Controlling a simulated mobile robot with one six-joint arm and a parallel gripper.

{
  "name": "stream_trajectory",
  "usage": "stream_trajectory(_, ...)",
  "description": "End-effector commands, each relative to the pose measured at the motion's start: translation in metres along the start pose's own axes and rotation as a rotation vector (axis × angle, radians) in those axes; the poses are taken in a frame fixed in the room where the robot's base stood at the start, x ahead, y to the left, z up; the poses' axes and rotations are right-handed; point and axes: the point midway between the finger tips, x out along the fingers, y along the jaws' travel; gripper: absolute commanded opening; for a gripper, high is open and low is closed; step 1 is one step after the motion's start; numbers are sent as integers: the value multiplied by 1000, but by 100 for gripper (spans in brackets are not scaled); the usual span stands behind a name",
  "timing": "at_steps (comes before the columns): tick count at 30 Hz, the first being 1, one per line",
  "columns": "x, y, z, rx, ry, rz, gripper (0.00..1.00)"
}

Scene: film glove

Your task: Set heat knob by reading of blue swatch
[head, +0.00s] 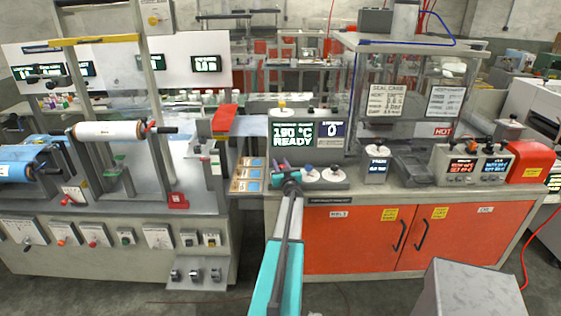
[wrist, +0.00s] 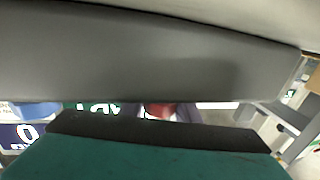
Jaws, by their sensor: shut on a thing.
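My gripper (head: 287,177) is at the front of the grey heater unit (head: 290,150), below its display (head: 293,136), which reads 190 °C READY. It appears shut on the leftmost knob there, the heat knob, which my gripper hides in the head view. In the wrist view a teal-and-black finger (wrist: 160,150) fills the bottom and a grey bar crosses above it; the held part is not clear.
A small counter display (head: 332,130) shows 0. The clear seal cage (head: 410,95) with a HOT label stands at the right. A red block (head: 222,118) stands at the left. Orange cabinet doors (head: 350,238) lie below the bench.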

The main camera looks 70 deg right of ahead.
Motion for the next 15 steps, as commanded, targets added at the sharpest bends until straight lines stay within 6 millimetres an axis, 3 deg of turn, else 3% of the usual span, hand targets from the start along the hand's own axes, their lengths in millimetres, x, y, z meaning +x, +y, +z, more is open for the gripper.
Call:
stream_trajectory(11,-1,0,0,2,0,-5,7)
stream_trajectory(12,-1,0,0,2,0,-5,32)
stream_trajectory(15,-1,0,1,2,0,-4,48)
